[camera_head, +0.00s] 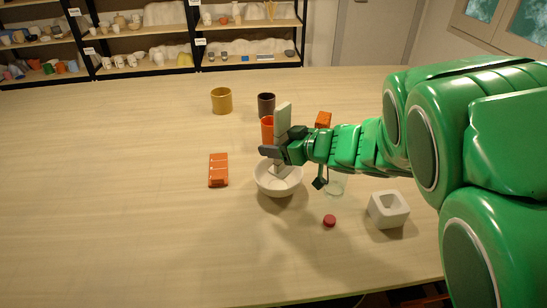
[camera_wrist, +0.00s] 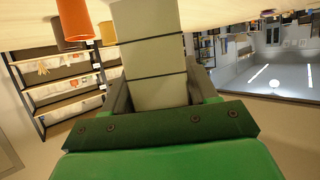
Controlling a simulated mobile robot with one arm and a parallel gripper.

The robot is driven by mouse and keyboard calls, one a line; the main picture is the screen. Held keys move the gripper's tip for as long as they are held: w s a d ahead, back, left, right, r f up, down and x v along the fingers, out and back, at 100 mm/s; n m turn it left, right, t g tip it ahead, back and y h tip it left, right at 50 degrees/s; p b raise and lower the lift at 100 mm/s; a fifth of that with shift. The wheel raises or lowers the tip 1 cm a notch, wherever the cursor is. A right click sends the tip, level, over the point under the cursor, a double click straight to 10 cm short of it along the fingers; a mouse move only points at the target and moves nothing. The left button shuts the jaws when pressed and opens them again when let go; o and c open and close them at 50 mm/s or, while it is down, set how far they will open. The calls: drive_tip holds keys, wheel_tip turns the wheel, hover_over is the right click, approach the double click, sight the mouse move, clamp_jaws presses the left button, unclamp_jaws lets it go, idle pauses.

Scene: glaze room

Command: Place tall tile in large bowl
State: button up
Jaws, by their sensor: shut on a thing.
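The tall tile (camera_head: 283,118) is pale grey and stands nearly upright in my gripper (camera_head: 279,153). It also fills the middle of the wrist view (camera_wrist: 155,62), between the two fingers, with dark lines across it. My gripper is shut on it. The large bowl (camera_head: 278,188) is white and round and sits on the table right below my gripper. The tile's lower end shows over the bowl's opening; I cannot tell whether it touches the bowl.
An orange cup (camera_head: 267,128) and a dark cup (camera_head: 266,103) stand behind the bowl. A mustard cup (camera_head: 221,101) is farther left. An orange slotted block (camera_head: 218,170) lies left of the bowl. A red disc (camera_head: 329,221) and a white hollow block (camera_head: 389,210) are to the right.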

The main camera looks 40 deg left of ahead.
wheel_tip(320, 180, down, 8)
drive_tip(key=w+a, duration=0.2)
drive_tip(key=a, duration=0.1)
drive_tip(key=shift+w+r, duration=0.15)
drive_tip(key=shift+r, duration=0.1)
drive_tip(key=shift+f, duration=0.6)
idle(0.3)
drive_tip(key=o, duration=1.2)
drive_tip(key=shift+r, duration=0.1)
drive_tip(key=v, duration=1.2)
drive_tip(key=shift+r, duration=0.45)
